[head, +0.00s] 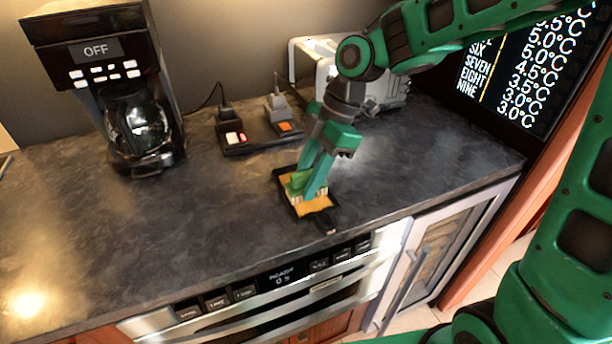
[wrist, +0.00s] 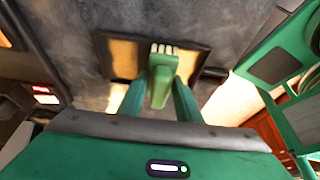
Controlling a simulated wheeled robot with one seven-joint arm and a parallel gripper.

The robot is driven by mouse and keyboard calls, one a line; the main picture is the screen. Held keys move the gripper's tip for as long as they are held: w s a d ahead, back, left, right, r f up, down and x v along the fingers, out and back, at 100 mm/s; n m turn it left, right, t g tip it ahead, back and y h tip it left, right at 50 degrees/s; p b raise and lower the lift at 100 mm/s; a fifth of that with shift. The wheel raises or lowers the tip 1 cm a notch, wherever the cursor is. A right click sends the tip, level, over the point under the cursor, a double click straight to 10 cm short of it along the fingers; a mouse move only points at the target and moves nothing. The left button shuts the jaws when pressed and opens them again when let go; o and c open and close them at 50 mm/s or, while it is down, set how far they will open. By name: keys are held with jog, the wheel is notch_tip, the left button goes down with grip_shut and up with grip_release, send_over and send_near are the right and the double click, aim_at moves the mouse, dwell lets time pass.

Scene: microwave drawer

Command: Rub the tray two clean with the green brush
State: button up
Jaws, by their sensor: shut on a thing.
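My gripper (head: 312,182) is shut on the green brush (head: 297,184), with its fingers pointing down. The brush has a green body and pale bristles. It is over a small black-rimmed tray (head: 331,207) with a tan inside, on the dark counter near its front edge. The bristles look to touch the tan surface or lie very close to it. In the wrist view the brush (wrist: 161,82) is between my two green fingers, and the tray (wrist: 122,57) is behind it. The brush and fingers hide part of the tray's middle. I cannot read a label on the tray.
A coffee maker (head: 122,100) marked OFF stands at the back left. A dark holder (head: 240,141) with several plugs or switches sits behind the tray. A white toaster-like appliance (head: 320,62) is behind my arm. The counter's left and front middle (head: 150,225) is clear.

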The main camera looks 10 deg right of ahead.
jog(key=shift+s+d+f, duration=0.1)
jog(key=shift+s, duration=0.1)
jog(key=shift+s+d, duration=0.2)
jog(key=shift+s, duration=0.5)
jog(key=shift+s+d, duration=0.2)
jog(key=shift+s, duration=0.5)
jog(key=shift+w, duration=0.15)
jog(key=shift+w+a, duration=0.25)
jog(key=shift+w, duration=0.45)
jog(key=shift+w+a, duration=0.2)
jog(key=shift+w, duration=0.45)
jog(key=shift+w+a, duration=0.25)
jog(key=shift+w, duration=0.5)
jog(key=shift+w+a, duration=0.2)
jog(key=shift+w, duration=0.55)
jog(key=shift+w, duration=0.15)
